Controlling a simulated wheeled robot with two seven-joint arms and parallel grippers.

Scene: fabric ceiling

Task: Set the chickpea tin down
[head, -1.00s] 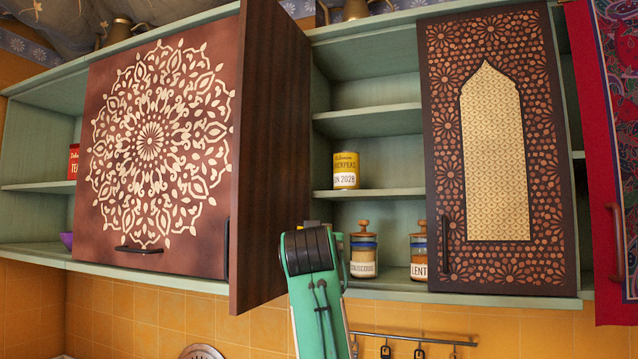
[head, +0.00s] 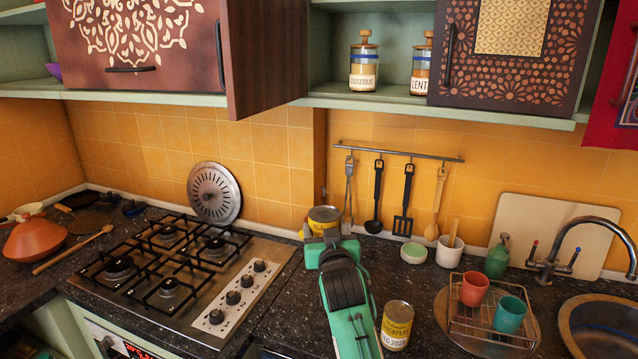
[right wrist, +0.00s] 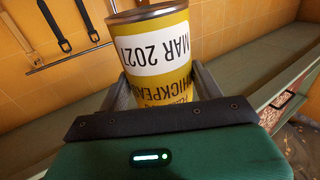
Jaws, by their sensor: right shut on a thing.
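My right gripper (head: 322,238) is shut on a yellow chickpea tin (head: 323,216) above or at the counter, between the hob and the utensils. The gripper and arm partly hide this tin in the head view. In the right wrist view the held tin (right wrist: 160,50) sits between both fingers (right wrist: 165,88), with its label upside down, reading "MAR 2027". I cannot tell whether it touches the counter. A second chickpea tin (head: 397,325), marked 2026, stands on the dark counter (head: 285,320) right of my forearm. My left gripper is not in view.
The gas hob (head: 180,270) lies to the left. A white cup (head: 449,252), small bowl (head: 413,253), green bottle (head: 497,258) and dish rack (head: 487,318) are to the right. Utensils hang behind. An open cabinet door (head: 266,50) juts out above.

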